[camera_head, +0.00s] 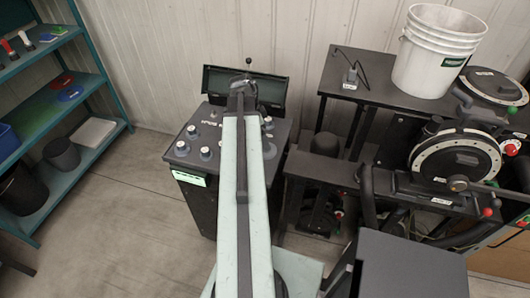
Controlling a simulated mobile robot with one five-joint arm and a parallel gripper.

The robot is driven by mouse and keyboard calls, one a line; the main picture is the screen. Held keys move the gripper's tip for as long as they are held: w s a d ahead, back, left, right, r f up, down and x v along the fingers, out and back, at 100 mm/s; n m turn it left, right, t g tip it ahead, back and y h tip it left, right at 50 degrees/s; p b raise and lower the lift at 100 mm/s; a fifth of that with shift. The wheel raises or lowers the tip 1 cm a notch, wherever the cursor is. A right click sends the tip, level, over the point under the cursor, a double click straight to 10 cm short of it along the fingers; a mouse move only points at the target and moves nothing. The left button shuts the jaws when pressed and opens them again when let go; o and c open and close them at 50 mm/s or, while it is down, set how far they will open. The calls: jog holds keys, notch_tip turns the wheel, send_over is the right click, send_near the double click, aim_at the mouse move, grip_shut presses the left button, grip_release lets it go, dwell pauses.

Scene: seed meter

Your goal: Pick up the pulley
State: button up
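I cannot make out a pulley for certain. A small blue disc (70,92) lies on the middle shelf at left, too small to identify. My arm runs up the middle of the view, over a black control console (183,150). My gripper (244,84) is at the arm's far end, in front of the console's dark upright panel. It is far to the right of the blue disc. Its fingers are too small to read, and I see nothing clearly held.
A teal shelf unit (112,128) at left holds small coloured items, dark bins and a white tray. At right, a black machine bench (330,90) carries a white bucket (432,60) and white-rimmed wheels (440,155). Bare floor (120,215) lies between shelf and console.

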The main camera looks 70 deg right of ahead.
jog(key=b+x, duration=0.6)
jog(key=x, duration=0.1)
jog(key=shift+a+f+b, duration=0.1)
jog(key=shift+f+b, duration=0.2)
jog(key=shift+f, duration=0.05)
jog(key=shift+r, duration=0.2)
jog(key=c, duration=1.5)
notch_tip(320, 180, up, 10)
jog(key=p, duration=1)
jog(key=shift+p, duration=0.3)
jog(key=shift+r, duration=0.15)
notch_tip(320, 180, up, 4)
jog(key=p, duration=0.4)
